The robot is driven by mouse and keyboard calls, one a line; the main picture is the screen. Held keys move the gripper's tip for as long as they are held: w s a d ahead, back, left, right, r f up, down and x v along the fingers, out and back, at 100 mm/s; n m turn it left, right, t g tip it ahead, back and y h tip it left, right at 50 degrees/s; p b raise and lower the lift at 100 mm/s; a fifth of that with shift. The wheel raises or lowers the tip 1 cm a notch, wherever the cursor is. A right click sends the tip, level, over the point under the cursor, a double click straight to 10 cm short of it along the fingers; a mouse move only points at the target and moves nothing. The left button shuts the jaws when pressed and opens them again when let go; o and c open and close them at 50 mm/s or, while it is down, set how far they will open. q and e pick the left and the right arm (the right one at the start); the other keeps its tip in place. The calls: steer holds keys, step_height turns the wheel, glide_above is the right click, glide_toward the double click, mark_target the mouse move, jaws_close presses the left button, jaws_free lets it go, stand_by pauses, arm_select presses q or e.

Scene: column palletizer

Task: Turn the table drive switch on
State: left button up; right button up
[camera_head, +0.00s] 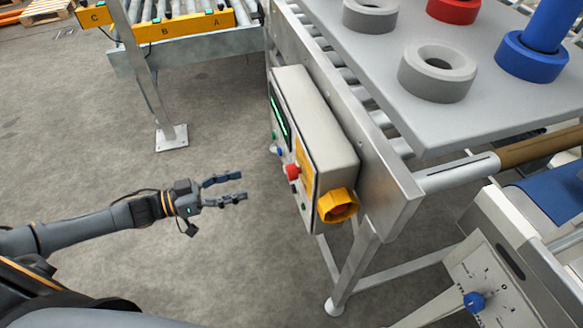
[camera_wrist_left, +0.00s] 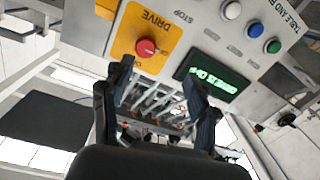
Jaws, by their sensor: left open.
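The control box (camera_head: 328,128) is mounted on the side of the conveyor frame. Its face carries a yellow plate (camera_wrist_left: 172,40) marked DRIVE with a red knob (camera_wrist_left: 146,47), which also shows side-on in the head view (camera_head: 292,172). I cannot tell the knob's setting. My left gripper (camera_head: 244,185) is open and empty, its fingers pointing at the box face, apart from the knob and to its left in the head view. In the left wrist view its fingertips (camera_wrist_left: 157,78) lie just below the knob and plate. My right gripper is not in view.
A green-lit display (camera_wrist_left: 212,78) and white, blue and green buttons (camera_wrist_left: 256,30) share the box face. A yellow-and-red rotary handle (camera_head: 338,206) sticks out at the box's near end. Rings (camera_head: 437,73) lie on the table above.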

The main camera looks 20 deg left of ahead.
mark_target(287, 172)
arm_select(q)
steer(key=shift+g+h, duration=0.3)
steer(key=shift+h, duration=0.2)
steer(key=x, duration=0.4)
steer(key=r+p+x, duration=0.1)
steer(key=x, duration=0.4)
steer(key=s+r+p+x, duration=0.1)
steer(key=x, duration=0.3)
steer(key=shift+w+d, duration=0.15)
steer(key=shift+d, duration=0.35)
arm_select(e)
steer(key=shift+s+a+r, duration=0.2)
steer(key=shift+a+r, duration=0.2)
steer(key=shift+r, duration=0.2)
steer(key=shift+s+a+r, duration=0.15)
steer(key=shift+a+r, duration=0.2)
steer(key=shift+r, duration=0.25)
arm_select(q)
steer(key=c, duration=1.2)
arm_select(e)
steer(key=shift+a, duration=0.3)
